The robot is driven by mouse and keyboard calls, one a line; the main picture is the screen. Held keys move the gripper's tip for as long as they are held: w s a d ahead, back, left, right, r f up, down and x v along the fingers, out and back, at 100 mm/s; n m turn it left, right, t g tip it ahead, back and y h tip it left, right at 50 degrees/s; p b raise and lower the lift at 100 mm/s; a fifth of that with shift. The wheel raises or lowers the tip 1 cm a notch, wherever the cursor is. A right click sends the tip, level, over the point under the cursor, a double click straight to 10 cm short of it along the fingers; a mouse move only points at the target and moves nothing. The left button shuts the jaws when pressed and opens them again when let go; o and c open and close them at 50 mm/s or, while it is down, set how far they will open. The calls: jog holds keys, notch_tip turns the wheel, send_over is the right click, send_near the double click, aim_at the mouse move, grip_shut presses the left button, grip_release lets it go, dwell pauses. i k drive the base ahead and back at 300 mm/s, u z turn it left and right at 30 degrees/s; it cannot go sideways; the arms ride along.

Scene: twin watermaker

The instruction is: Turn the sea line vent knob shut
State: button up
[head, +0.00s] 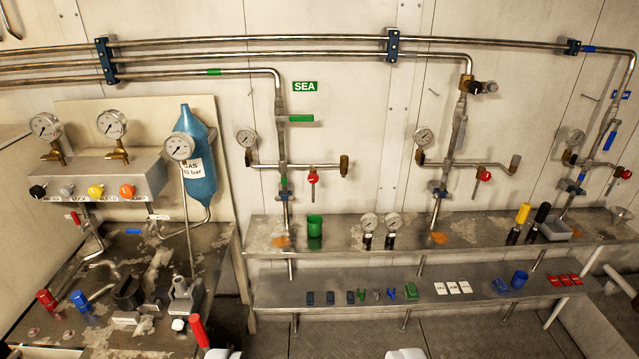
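The SEA line (283,140) runs down the wall left of centre, beside a green SEA sign (305,86). A small red knob (313,177) hangs under its short right branch, close to a brass end fitting (344,165); I take it to be the vent knob. I cannot tell from here how far it is turned. A green lever (300,118) sits higher on the same line, and a gauge (246,138) is on its left branch. My gripper (315,354) shows only as two pale fingertips at the bottom edge, wide apart with nothing between them, well below and away from the knob.
A steel shelf (385,233) below the lines carries a green cup (314,226) and two gauges. A lower shelf (330,291) holds small parts and tags. A bench (100,340) with a knob panel stands left. Two similar lines with red knobs (484,174) are to the right.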

aim_at(313, 178)
jog(key=i, duration=1.65)
jog(key=u, duration=0.05)
